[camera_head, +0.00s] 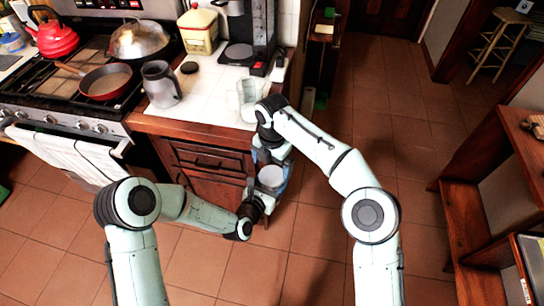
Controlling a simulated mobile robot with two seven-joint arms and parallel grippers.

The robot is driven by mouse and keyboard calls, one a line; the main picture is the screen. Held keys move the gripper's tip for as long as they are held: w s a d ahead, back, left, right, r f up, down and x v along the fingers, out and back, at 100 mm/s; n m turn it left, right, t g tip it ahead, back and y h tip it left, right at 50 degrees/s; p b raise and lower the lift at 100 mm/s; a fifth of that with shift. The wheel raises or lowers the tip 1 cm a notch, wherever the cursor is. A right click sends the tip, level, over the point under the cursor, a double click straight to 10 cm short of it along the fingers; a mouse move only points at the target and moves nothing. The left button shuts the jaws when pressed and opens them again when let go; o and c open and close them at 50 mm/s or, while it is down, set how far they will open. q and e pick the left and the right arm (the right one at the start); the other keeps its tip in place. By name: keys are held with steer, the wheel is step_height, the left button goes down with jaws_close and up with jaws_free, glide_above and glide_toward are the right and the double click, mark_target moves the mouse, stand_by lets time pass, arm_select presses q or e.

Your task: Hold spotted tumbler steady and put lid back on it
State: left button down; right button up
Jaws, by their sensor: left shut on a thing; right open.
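A pale, light-topped cylinder (271,177), which looks like the tumbler, is in front of the counter's right front corner. Its spots are too small to make out. My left gripper (265,191) is shut on it from below left and holds it in the air, below counter height. My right gripper (270,155) is open just above the cylinder, partly hidden by its own wrist. A small dark round disc (189,67), possibly a lid, lies on the counter. I cannot tell whether the tumbler's top is covered.
The white counter (205,95) holds a grey pitcher-like vessel (161,84), a clear container (250,97), a tin (198,31) and a coffee maker (240,40). The stove (60,95) with pans is at left. Tiled floor (400,110) is free at right; a wooden bench (470,215) stands far right.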

mark_target(272, 175)
steer(key=shift+f, duration=2.2)
steer(key=c, duration=1)
steer(key=m, duration=0.6)
steer(key=shift+m, duration=0.3)
steer(key=shift+c, duration=0.2)
steer(key=o, duration=1)
steer(key=shift+o, duration=0.2)
